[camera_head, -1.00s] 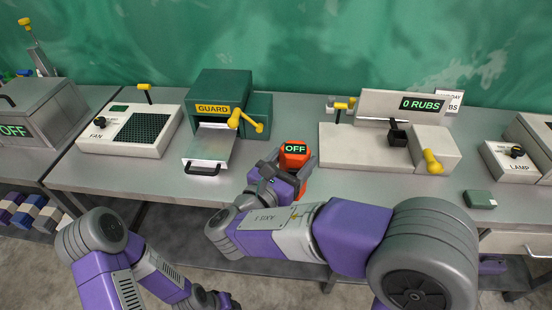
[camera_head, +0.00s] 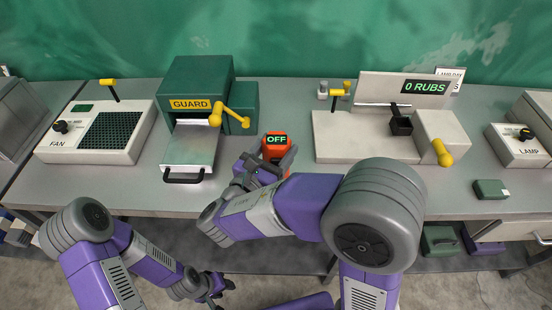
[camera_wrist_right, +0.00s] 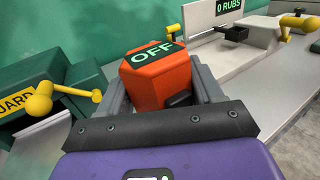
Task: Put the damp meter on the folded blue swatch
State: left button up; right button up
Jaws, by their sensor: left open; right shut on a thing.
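The damp meter appears to be the orange block with a green "OFF" display (camera_head: 276,148), between the guard machine and the rub machine. My right gripper (camera_head: 264,166) is shut on it. The right wrist view shows the orange body (camera_wrist_right: 158,82) between the grey fingers, display tilted. I cannot tell whether it touches the bench. My left gripper (camera_head: 216,291) is open and empty, low in front of the bench edge. I cannot make out a folded blue swatch in these views.
The green guard machine (camera_head: 200,83) with its pulled-out metal tray (camera_head: 190,148) is left of the meter, the rub machine (camera_head: 365,137) right of it. Further out stand the fan box (camera_head: 100,132) and lamp box (camera_head: 518,146). A small green box (camera_head: 491,190) lies at right.

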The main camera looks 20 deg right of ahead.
jog(key=shift+f, duration=1.15)
jog(key=shift+b, duration=0.3)
jog(key=shift+f, duration=0.15)
jog(key=o, duration=1.3)
jog(key=shift+a+r, duration=0.1)
jog(key=shift+r, duration=0.1)
jog(key=p+v, duration=0.2)
jog(key=v, duration=1)
